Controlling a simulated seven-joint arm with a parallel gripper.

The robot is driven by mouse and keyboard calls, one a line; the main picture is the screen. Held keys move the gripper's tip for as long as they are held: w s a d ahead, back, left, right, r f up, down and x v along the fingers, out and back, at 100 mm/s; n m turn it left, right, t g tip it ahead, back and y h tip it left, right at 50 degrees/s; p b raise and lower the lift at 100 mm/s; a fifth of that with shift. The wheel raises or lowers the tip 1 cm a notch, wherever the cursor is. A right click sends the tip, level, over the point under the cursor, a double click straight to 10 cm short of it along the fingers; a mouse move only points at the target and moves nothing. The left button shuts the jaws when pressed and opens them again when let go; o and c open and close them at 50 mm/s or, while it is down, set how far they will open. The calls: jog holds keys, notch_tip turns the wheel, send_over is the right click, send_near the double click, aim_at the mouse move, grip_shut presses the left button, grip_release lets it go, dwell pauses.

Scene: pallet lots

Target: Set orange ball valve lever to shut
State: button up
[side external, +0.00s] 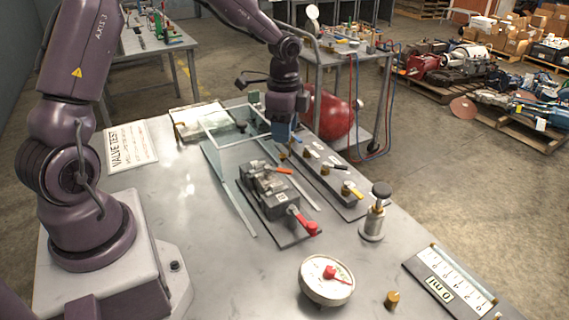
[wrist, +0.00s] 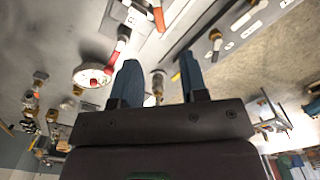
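The orange lever (side external: 283,170) sticks out to the right from the far end of a dark grey valve block (side external: 268,190) in the side view. A short orange piece, probably this lever, shows near the top of the wrist view (wrist: 159,18). A red lever (side external: 303,222) is at the block's near end; it also shows in the wrist view (wrist: 117,50). My gripper (side external: 285,137) has blue fingers and hangs behind the orange lever, apart from it. In the wrist view the two fingers (wrist: 161,82) are spread with nothing held between them.
A rail with several small valves (side external: 330,172) stands right of the block, close to my gripper. A metal frame (side external: 222,150) is at left. A plunger-topped cylinder (side external: 375,212), a round gauge (side external: 327,280) and a scale plate (side external: 449,281) are nearer. The table's left middle is clear.

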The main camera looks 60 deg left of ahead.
aim_at(285, 170)
notch_tip(285, 170, down, 10)
jog(key=shift+r, duration=0.15)
jog(key=shift+c, duration=0.5)
grip_shut()
